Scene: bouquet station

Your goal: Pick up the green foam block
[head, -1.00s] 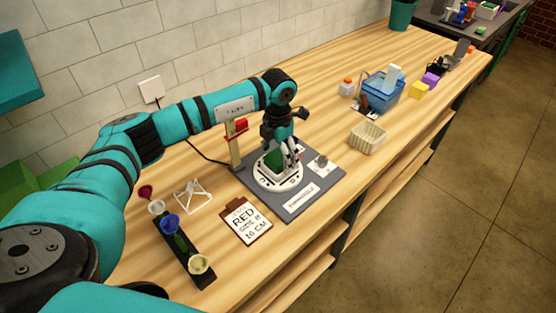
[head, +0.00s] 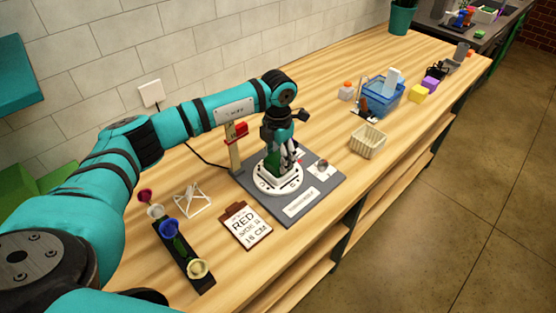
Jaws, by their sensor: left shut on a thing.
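My left gripper (head: 281,162) points down over the round white turntable (head: 278,184) on the grey base mat (head: 324,184). Its fingers are shut on the green foam block (head: 269,160), which is mostly hidden behind them. I cannot tell whether the block touches the turntable or is slightly above it. My right gripper is not in view.
A red-topped post (head: 235,145) stands close behind the gripper. A card (head: 246,226) reading RED lies in front, left of it a rack (head: 202,278) with several coloured cups. A cream basket (head: 368,141) and a blue basket (head: 384,99) stand to the right.

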